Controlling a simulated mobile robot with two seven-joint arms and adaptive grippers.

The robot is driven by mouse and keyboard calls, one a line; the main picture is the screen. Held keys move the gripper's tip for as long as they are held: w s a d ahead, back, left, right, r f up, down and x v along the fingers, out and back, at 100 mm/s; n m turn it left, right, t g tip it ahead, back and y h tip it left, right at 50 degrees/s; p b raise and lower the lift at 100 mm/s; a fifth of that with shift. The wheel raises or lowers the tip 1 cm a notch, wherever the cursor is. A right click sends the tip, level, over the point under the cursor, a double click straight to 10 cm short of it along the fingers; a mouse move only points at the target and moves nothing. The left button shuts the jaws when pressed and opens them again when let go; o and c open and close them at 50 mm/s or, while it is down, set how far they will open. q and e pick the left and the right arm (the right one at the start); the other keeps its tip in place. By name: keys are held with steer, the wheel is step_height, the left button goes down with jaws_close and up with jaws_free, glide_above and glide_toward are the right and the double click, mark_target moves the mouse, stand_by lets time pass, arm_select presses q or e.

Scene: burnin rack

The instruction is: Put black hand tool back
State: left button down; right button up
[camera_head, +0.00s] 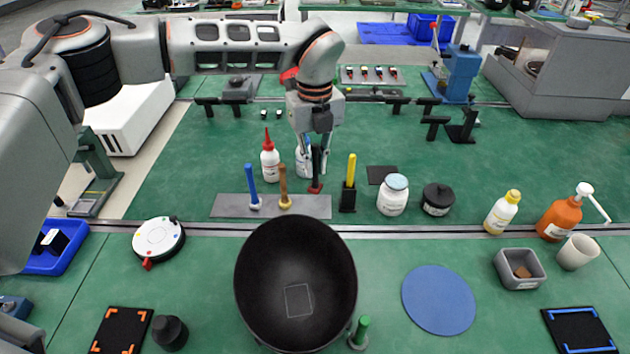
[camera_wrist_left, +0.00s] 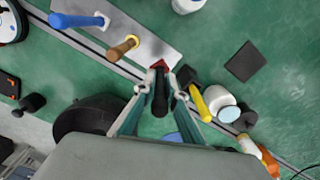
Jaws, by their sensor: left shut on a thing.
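My left gripper (camera_head: 316,160) points down and is shut on the black hand tool (camera_head: 316,168), which has a black handle and a dark red foot. The tool is upright over the right end of the grey plate (camera_head: 231,206); I cannot tell whether its foot touches. On the plate stand a blue-handled tool (camera_head: 251,184) and a wooden-handled tool (camera_head: 284,186). In the left wrist view, the black tool (camera_wrist_left: 160,95) sits between the fingertips (camera_wrist_left: 160,88), beside the plate's end (camera_wrist_left: 150,45). My right gripper is not in view.
A yellow-handled tool (camera_head: 350,178) in a black base stands just right of the gripper. A red-capped bottle (camera_head: 269,162) and white jar (camera_head: 392,195) are near. A large black bowl (camera_head: 296,250) lies in front.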

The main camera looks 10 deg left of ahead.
mark_target(315, 145)
arm_select(q)
steer(key=shift+f, duration=2.75)
steer(key=shift+f, duration=0.2)
steer(key=c, duration=2.1)
jaws_free()
step_height(315, 145, up, 12)
steer(key=shift+r, duration=0.2)
steer(key=shift+s+f, duration=0.1)
